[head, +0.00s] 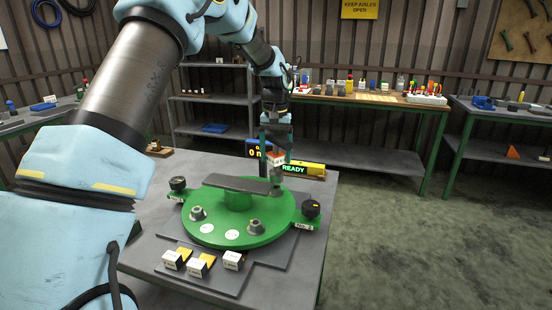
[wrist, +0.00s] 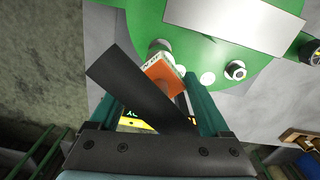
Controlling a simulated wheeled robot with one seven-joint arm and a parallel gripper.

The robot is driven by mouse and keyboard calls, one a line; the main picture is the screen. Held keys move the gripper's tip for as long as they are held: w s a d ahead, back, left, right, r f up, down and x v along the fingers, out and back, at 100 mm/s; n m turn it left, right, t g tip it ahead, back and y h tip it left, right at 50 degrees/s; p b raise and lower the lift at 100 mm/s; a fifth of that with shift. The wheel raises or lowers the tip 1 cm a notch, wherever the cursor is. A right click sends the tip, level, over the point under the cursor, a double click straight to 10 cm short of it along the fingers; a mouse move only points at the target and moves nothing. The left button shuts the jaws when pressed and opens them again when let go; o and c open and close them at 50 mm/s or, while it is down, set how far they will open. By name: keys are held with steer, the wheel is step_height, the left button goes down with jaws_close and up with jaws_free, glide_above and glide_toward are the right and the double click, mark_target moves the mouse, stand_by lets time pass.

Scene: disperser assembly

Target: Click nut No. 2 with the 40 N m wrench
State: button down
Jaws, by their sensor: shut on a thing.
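My gripper (head: 276,150) is above the back right of the round green plate (head: 215,232), pointing down. It is shut on a tool with an orange-and-white labelled block (wrist: 163,78), which I take for the wrench; its label is too small to read. The block also shows in the head view (head: 276,158). A dark bar (wrist: 135,85) crosses between the fingers in the wrist view. A nut (wrist: 160,46) is partly hidden beyond the block; I cannot tell whether the tool touches it. Other nuts stand at the plate's front left (head: 198,213) and front right (head: 256,227).
A grey bar (head: 238,184) lies across the plate's hub. A dark knob (head: 311,208) stands by the "No. 2" label (head: 304,225); another knob (head: 178,184) is at left. Small labelled blocks (head: 198,266) sit in front.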

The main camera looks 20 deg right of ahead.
mark_target(276, 172)
steer(key=n+b, duration=0.2)
steer(key=n, duration=0.2)
steer(key=shift+f, duration=0.2)
steer(key=shift+r+n+p, duration=0.2)
steer(key=shift+n+p, duration=0.15)
steer(key=shift+n, duration=0.55)
steer(key=n+p, duration=0.1)
steer(key=n, duration=0.4)
steer(key=n+p, duration=0.1)
steer(key=n, duration=0.1)
steer(key=shift+f+n, duration=0.2)
steer(key=shift+n, duration=0.2)
steer(key=n, duration=0.1)
steer(key=n+p, duration=0.1)
steer(key=n, duration=0.1)
steer(key=shift+f+n+p, duration=0.3)
steer(key=shift+f+b, duration=0.45)
steer(key=shift+f, duration=1.2)
